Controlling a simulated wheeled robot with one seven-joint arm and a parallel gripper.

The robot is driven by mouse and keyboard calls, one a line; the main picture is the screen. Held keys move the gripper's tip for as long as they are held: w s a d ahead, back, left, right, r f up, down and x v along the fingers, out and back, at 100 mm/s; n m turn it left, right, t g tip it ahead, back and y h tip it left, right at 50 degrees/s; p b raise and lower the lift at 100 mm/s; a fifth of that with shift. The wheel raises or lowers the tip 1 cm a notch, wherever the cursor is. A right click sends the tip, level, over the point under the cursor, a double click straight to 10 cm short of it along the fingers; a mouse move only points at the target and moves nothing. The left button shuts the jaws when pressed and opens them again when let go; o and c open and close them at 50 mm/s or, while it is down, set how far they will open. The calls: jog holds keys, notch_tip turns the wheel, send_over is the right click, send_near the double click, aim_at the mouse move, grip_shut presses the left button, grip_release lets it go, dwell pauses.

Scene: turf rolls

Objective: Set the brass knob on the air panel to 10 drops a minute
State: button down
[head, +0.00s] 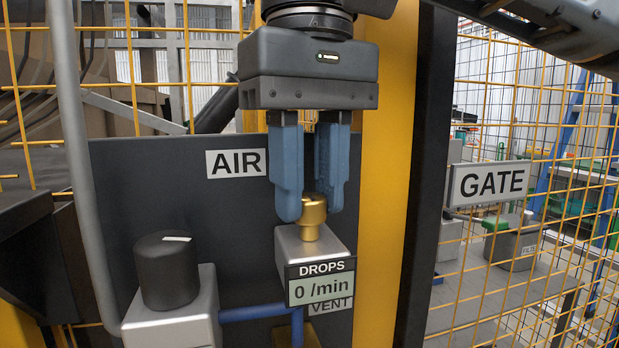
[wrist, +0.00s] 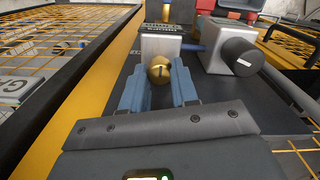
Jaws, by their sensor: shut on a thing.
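The brass knob (head: 313,219) stands on top of a silver block (head: 318,249) on the dark air panel (head: 225,200). The DROPS display (head: 320,288) on the block's front reads 0 /min. My gripper (head: 312,206) points down, with its two blue fingers on either side of the knob, and it is shut on it. In the wrist view the knob (wrist: 160,68) lies between the tips of my gripper (wrist: 158,80), with a dark mark on its top. The fingers hide part of the knob's sides.
A black knob (head: 167,270) with a white line sits on a silver block at the left. A grey pipe (head: 80,170) rises beside it. A yellow post (head: 385,180) and a GATE sign (head: 488,184) on mesh fencing stand to the right. A VENT label (head: 331,306) is below the display.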

jog(key=m+b, duration=0.1)
jog(key=m, duration=0.4)
jog(key=shift+m, duration=0.3)
jog(key=m+b, duration=0.1)
jog(key=m, duration=0.5)
jog(key=m+b, duration=0.1)
jog(key=m, duration=0.5)
jog(key=shift+w+m, duration=0.1)
jog(key=shift+m, duration=0.3)
jog(key=m, duration=0.5)
jog(key=shift+b, duration=0.3)
jog(key=c, duration=0.9)
grip_release()
jog(key=shift+o, duration=0.2)
